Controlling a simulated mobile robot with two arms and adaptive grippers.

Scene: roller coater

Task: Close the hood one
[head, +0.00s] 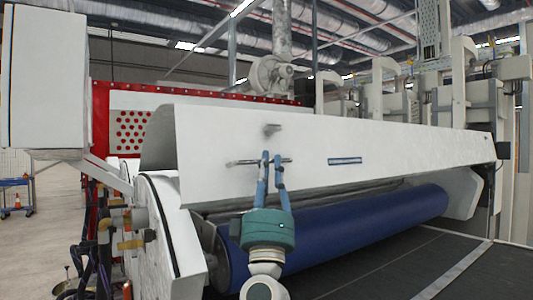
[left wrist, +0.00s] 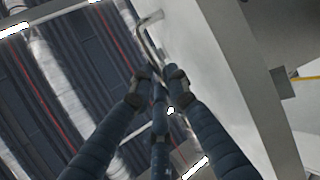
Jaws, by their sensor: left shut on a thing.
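The hood (head: 400,143) is a long white cover across the machine, above a blue roller (head: 350,225) that shows below its lower edge. A thin metal handle (head: 238,162) is on the hood's front face, left of centre. My left gripper (head: 269,157), teal with blue fingers, reaches up from below and is shut on the handle. In the left wrist view the bent handle (left wrist: 147,38) runs down between the fingertips of my left gripper (left wrist: 160,88), next to the pale hood face (left wrist: 215,70). My right gripper is in neither view.
A white side housing (head: 165,230) with hoses stands at the left end of the roller. A dark conveyor bed (head: 400,275) lies in front. A tall white cabinet (head: 45,80) is at upper left. Open floor (head: 40,255) shows at far left.

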